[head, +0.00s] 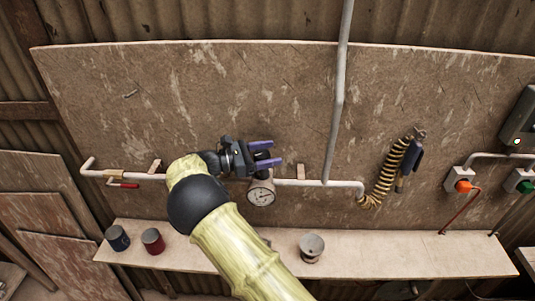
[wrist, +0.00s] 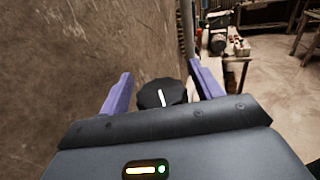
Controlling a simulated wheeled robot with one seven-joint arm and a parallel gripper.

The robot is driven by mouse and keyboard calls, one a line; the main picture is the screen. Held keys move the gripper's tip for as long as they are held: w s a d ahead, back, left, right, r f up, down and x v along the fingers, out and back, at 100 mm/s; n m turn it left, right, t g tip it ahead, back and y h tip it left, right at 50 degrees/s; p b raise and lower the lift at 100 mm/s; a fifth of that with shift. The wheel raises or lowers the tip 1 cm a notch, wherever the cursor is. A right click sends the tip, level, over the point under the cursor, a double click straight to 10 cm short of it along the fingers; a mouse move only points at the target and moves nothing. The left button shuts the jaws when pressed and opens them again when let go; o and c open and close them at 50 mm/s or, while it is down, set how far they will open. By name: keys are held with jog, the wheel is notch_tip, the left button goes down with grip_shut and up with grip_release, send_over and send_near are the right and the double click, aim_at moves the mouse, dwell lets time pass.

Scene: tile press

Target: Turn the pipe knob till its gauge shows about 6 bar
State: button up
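The pipe knob (wrist: 161,94) is black with a white line on its face. In the wrist view it sits between the two purple fingers of my gripper (wrist: 158,92), with a gap showing on each side. In the head view my gripper (head: 265,155) is at the pipe, fingers apart and pointing right, and I cannot make out the knob there. The round gauge (head: 261,192) has a white face and hangs just below my gripper. Its needle is too small to read surely.
A white pipe (head: 320,183) runs along the brown board. A red-handled valve (head: 125,184) is at left, a coiled yellow hose (head: 383,182) at right. A shelf (head: 380,255) below holds a blue can (head: 117,238), a red can (head: 153,241) and a grey can (head: 311,248).

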jog(key=shift+a+f, duration=0.1)
jog(key=shift+a, duration=0.1)
jog(key=b+v, duration=0.6)
jog(key=v, duration=1.1)
jog(key=shift+s, duration=0.1)
